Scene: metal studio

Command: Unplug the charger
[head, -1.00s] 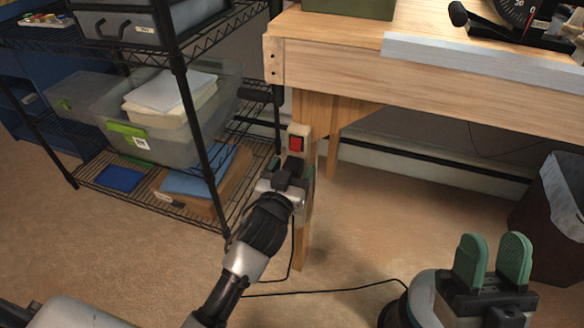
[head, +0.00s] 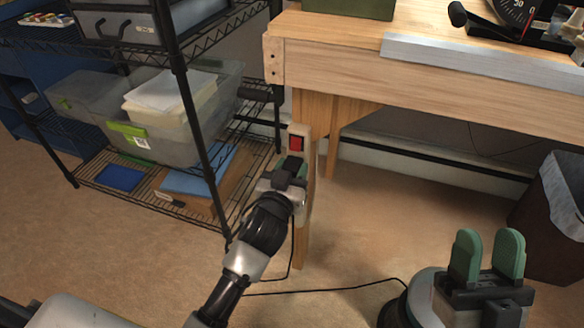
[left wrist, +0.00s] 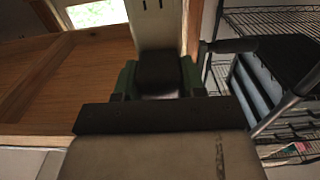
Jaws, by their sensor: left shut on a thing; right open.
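A pale power strip with a red switch (head: 296,143) is fixed upright on the workbench's wooden leg. In the left wrist view the strip (left wrist: 153,22) shows slots above the charger. My left gripper (head: 292,168) is shut on the dark charger (left wrist: 160,73), just below the switch; its green fingers are on either side of it. The charger is at the strip's face, but I cannot tell how far its prongs are in. A black cord (head: 320,291) runs along the floor below. My right gripper (head: 486,258) is open and empty at the lower right.
A black wire shelf (head: 180,60) with bins stands close on the left of the leg. The workbench (head: 350,70) overhangs the strip. A waste bin (head: 548,225) stands at the right. The floor in front is clear except for the cord.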

